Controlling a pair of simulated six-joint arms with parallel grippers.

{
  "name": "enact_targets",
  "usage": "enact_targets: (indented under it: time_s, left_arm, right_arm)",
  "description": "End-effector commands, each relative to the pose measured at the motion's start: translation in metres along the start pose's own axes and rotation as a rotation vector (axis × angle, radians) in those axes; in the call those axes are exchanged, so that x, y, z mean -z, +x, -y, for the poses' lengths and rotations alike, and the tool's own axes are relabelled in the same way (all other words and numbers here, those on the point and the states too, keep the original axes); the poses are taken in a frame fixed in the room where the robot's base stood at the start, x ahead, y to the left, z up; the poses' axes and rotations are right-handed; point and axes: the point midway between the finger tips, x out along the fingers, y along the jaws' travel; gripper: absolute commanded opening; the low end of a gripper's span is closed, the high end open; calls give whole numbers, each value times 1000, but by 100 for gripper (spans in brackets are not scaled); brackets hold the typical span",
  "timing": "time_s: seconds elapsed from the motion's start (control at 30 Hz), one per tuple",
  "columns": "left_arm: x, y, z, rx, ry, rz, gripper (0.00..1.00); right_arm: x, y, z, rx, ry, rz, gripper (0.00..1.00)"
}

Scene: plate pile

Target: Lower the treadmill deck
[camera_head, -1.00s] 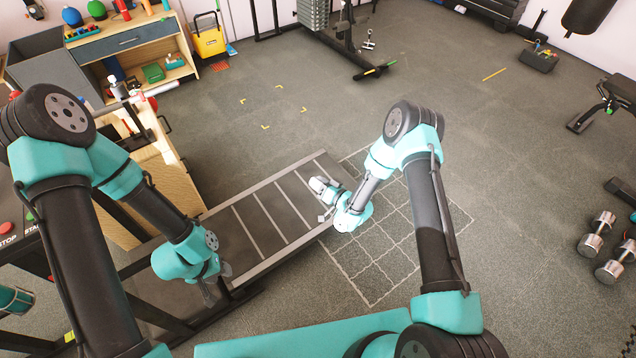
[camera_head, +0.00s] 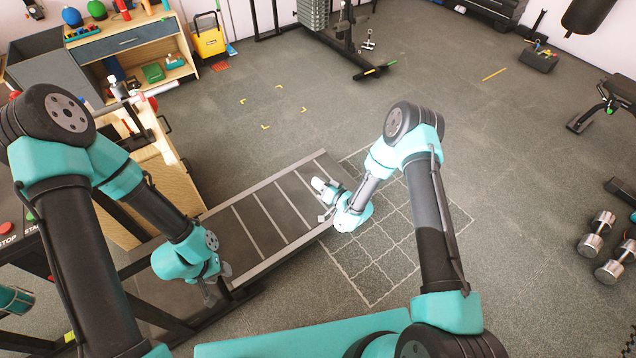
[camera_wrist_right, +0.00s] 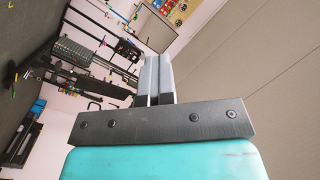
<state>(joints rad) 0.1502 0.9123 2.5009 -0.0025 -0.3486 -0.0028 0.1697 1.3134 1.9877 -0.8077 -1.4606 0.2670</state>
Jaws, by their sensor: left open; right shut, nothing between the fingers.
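The treadmill deck (camera_head: 262,222) lies slanting across the middle of the head view, dark with several pale cross stripes and a grey side rail. It looks low, but its exact height over the floor cannot be told. My left gripper (camera_head: 212,292) is at the deck's near edge, toward its left end; its fingers are small and partly hidden by my wrist. My right gripper (camera_head: 320,188) is over or beside the deck's far right end; contact cannot be told. In the right wrist view its fingers (camera_wrist_right: 155,80) are shut together with nothing between them.
A grid marked on the floor (camera_head: 385,235) lies right of the deck. A wooden cabinet (camera_head: 165,180) stands close behind the deck's left part. Dumbbells (camera_head: 597,235) lie at the far right.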

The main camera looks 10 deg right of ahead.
Motion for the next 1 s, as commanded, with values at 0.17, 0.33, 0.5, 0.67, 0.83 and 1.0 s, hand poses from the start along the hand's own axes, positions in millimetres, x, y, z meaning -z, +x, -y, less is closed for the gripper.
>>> enact_targets:
  time_s: [0.17,0.33,0.5,0.67,0.83,1.0]
  left_arm:
    - [0,0,0,0,0,0,43]
    - [0,0,0,0,0,0,43]
    - [0,0,0,0,0,0,43]
    - [0,0,0,0,0,0,43]
    - [0,0,0,0,0,0,43]
    - [0,0,0,0,0,0,43]
  right_arm:
    - [0,0,0,0,0,0,0]
    - [0,0,0,0,0,0,0]
    - [0,0,0,0,0,0,5]
    - [0,0,0,0,0,0,20]
    - [0,0,0,0,0,0,37]
    - [0,0,0,0,0,0,42]
